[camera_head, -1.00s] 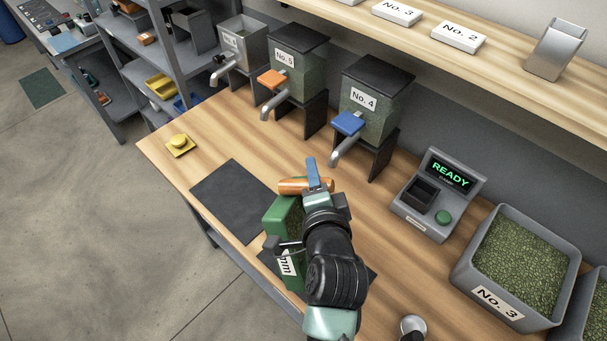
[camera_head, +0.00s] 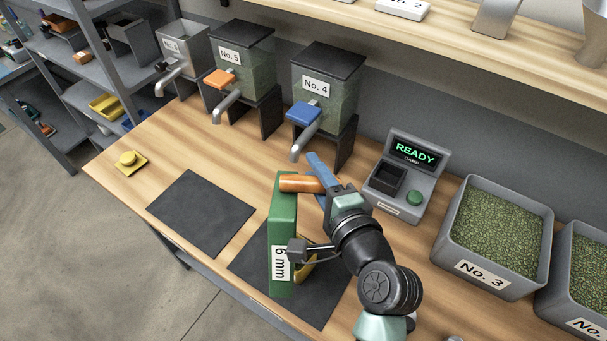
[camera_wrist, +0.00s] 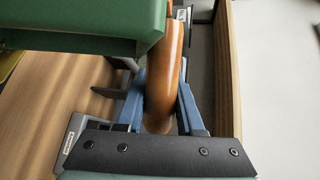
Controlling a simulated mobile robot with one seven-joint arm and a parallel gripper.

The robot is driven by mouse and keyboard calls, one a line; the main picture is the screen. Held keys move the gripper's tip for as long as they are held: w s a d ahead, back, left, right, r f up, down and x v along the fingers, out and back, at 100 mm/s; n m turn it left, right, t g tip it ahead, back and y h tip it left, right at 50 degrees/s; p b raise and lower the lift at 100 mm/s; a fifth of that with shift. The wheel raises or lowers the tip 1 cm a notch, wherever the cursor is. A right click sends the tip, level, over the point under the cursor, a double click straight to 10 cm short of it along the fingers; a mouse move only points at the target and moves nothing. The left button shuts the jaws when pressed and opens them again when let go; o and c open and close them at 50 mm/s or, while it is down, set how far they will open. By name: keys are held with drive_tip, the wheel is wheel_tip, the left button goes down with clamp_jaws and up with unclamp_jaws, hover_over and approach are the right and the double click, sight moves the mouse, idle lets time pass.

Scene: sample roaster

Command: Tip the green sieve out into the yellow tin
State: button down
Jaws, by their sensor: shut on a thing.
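The green sieve (camera_head: 284,225), a box with a "6 mm" label, is held above the right dark mat. Its inside is not visible from here, and how far it is tipped is hard to tell. My gripper (camera_head: 318,175) is shut on its orange-brown handle (camera_head: 297,184). In the wrist view my gripper's blue fingers (camera_wrist: 162,95) clasp the handle (camera_wrist: 163,85), with the sieve (camera_wrist: 85,20) at upper left. The yellow tin (camera_head: 306,270) shows only in part, behind and right of the sieve; its contents are hidden.
Dark mats lie on the bench, one bare on the left (camera_head: 200,212) and one under the sieve (camera_head: 318,300). Dispensers No. 5 (camera_head: 245,65) and No. 4 (camera_head: 325,90) stand behind. A READY meter (camera_head: 408,175) and bin No. 3 (camera_head: 490,272) stand right.

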drive_tip(key=d+f+m+t+y+b, duration=0.1)
drive_tip(key=d+f+m+b, duration=0.2)
drive_tip(key=d, duration=0.4)
drive_tip(key=shift+s+d+m+t+b, duration=0.15)
drive_tip(key=shift+s+m+t+b, duration=0.3)
drive_tip(key=shift+b, duration=0.9)
drive_tip(key=shift+f, duration=0.1)
idle(0.5)
wheel_tip(320, 180, up, 3)
drive_tip(key=p, duration=0.3)
